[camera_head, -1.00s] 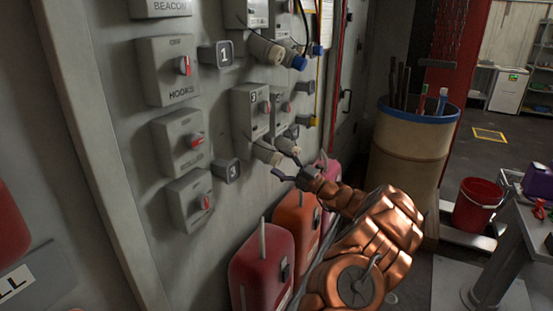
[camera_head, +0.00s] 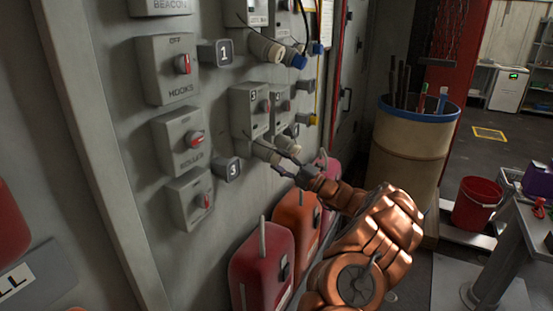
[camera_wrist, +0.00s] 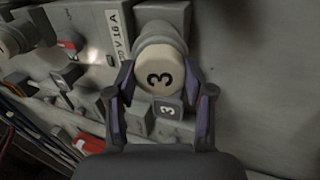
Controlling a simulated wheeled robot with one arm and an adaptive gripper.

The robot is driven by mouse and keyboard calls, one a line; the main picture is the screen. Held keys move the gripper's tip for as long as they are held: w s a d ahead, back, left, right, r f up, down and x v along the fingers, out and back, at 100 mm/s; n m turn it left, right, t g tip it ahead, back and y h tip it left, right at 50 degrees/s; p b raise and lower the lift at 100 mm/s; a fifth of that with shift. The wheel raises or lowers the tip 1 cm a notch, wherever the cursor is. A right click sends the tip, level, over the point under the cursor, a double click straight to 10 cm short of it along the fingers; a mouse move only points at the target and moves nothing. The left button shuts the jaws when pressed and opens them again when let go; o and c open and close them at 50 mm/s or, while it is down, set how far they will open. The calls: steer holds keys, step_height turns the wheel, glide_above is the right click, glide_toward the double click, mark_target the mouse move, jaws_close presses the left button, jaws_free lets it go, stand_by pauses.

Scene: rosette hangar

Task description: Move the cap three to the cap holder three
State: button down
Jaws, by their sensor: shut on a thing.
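Cap three is a cream round cap marked 3 (camera_wrist: 158,72), seated on the end of a grey socket on the wall panel. In the head view, cap three (camera_head: 265,151) is small and partly behind my fingers. My gripper (camera_head: 281,160) is shut on it, with one finger on each side in the wrist view. Cap holder three is a grey block marked 3 (camera_head: 233,169), on the wall left of the cap. In the wrist view, the holder (camera_wrist: 168,108) shows just below the cap, between my fingers.
Grey switch boxes (camera_head: 180,140) stand left of the holder. Holder one (camera_head: 215,53) and other capped sockets (camera_head: 266,48) are above. Red and orange canisters (camera_head: 262,262) stand below along the wall. A barrel (camera_head: 408,150) stands to the right.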

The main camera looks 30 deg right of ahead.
steer(key=shift+d, duration=0.1)
steer(key=p+v, duration=0.2)
steer(key=v, duration=0.4)
stand_by(1.4)
steer(key=shift+f, duration=0.1)
